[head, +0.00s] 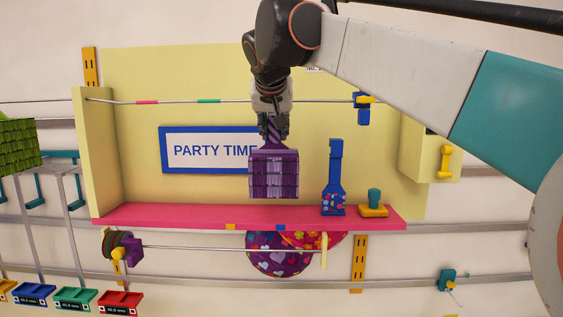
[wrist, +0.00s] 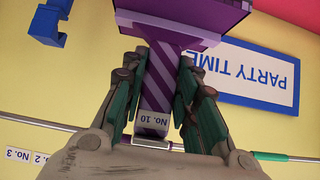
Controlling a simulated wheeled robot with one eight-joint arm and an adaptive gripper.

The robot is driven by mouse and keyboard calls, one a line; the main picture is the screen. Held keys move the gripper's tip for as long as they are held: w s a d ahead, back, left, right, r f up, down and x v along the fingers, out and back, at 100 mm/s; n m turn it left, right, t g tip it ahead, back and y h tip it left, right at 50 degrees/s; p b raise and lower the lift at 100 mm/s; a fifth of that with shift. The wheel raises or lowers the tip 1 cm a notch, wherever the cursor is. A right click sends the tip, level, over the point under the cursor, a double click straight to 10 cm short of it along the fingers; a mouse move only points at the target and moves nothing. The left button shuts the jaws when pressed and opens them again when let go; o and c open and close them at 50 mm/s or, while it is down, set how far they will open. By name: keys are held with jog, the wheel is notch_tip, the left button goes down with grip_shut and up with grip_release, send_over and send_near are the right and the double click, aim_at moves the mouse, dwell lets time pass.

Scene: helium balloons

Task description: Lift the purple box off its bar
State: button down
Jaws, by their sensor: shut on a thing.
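The purple box (head: 273,174) hangs below my gripper (head: 273,132) in the head view, in front of the blue-framed sign and above the pink shelf. My gripper is shut on the box's purple striped stem. In the wrist view, the stem (wrist: 163,85) lies between the fingers of my gripper (wrist: 168,62) and carries a "No. 10" label; part of the box (wrist: 185,15) shows at the top edge. The upper bar (head: 235,101) runs behind my gripper. It also crosses the wrist view (wrist: 50,134). Whether the stem touches the bar is hidden.
The pink shelf (head: 180,215) holds a blue bottle-shaped thing (head: 333,185) and a small teal-and-yellow thing (head: 374,205) to the right. Round patterned balloons (head: 280,258) show under it. A green box (head: 17,142) stands at far left. The shelf's left half is clear.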

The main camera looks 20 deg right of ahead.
aim_at(273, 130)
jog(key=shift+s, duration=0.15)
jog(key=shift+s+a, duration=0.35)
jog(key=shift+s, duration=0.75)
jog(key=shift+s+a, duration=0.4)
jog(key=shift+s, duration=0.75)
jog(key=shift+s+a, duration=0.35)
jog(key=shift+s, duration=0.75)
jog(key=shift+w, duration=0.1)
